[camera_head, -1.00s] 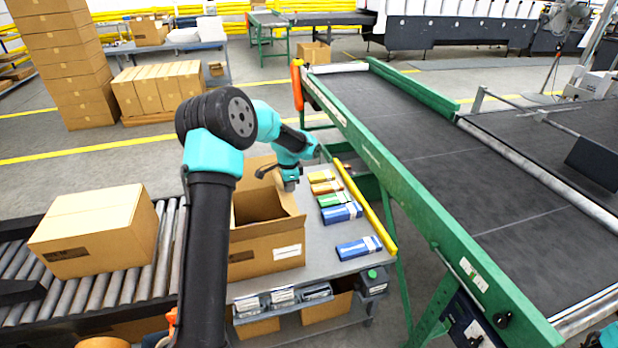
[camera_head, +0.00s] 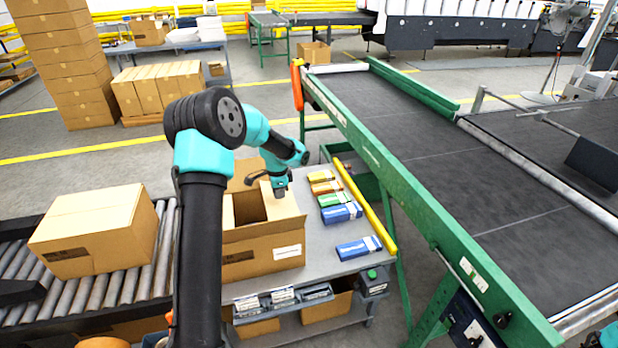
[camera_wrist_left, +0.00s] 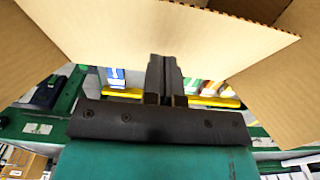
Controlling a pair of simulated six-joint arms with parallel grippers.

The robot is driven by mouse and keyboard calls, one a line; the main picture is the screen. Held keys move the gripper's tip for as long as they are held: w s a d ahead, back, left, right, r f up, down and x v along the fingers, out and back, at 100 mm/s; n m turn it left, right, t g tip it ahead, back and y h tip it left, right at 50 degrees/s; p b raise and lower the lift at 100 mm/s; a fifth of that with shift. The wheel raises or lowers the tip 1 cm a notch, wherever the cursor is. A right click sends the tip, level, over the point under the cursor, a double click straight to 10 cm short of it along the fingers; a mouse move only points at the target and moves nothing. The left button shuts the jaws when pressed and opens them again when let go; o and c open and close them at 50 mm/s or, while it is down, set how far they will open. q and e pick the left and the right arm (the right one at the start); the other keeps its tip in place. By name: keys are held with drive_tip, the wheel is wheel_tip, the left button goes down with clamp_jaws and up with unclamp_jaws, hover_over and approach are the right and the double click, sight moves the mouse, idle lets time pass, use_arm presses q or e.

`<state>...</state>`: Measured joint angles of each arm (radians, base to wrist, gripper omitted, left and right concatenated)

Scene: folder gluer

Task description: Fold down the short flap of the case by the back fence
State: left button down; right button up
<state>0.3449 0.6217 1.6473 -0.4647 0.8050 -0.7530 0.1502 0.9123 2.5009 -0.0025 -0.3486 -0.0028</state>
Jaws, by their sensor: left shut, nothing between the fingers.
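The case's right-hand short flap (camera_head: 281,212), on the side toward the yellow rail, now lies inward over the right part of the opening. The left part of the opening is dark, and another flap stands up at the back. My left gripper (camera_head: 280,191) is shut and empty, pointing down at the far end of this flap. In the left wrist view its shut fingers (camera_wrist_left: 166,75) reach against or very close to a cardboard panel (camera_wrist_left: 150,30); contact is unclear. My right gripper is not in view.
A yellow rail (camera_head: 366,208) runs along the table's right edge. Several small coloured boxes (camera_head: 340,212) lie between it and the case. A closed carton (camera_head: 95,230) sits on rollers at left. A green-sided conveyor (camera_head: 430,150) stands beyond the rail.

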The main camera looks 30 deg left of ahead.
sight(274, 201)
use_arm(q)
drive_tip(key=shift+s+a+f, duration=0.25)
drive_tip(key=shift+s+f, duration=0.05)
drive_tip(key=shift+f, duration=0.05)
drive_tip(key=shift+s+a+f, duration=0.25)
drive_tip(key=shift+f, duration=0.2)
drive_tip(key=shift+s+a+f, duration=0.2)
drive_tip(key=shift+s+f, duration=0.05)
drive_tip(key=shift+f, duration=0.2)
wheel_tip(274, 201, up, 9)
idle(0.8)
idle(0.5)
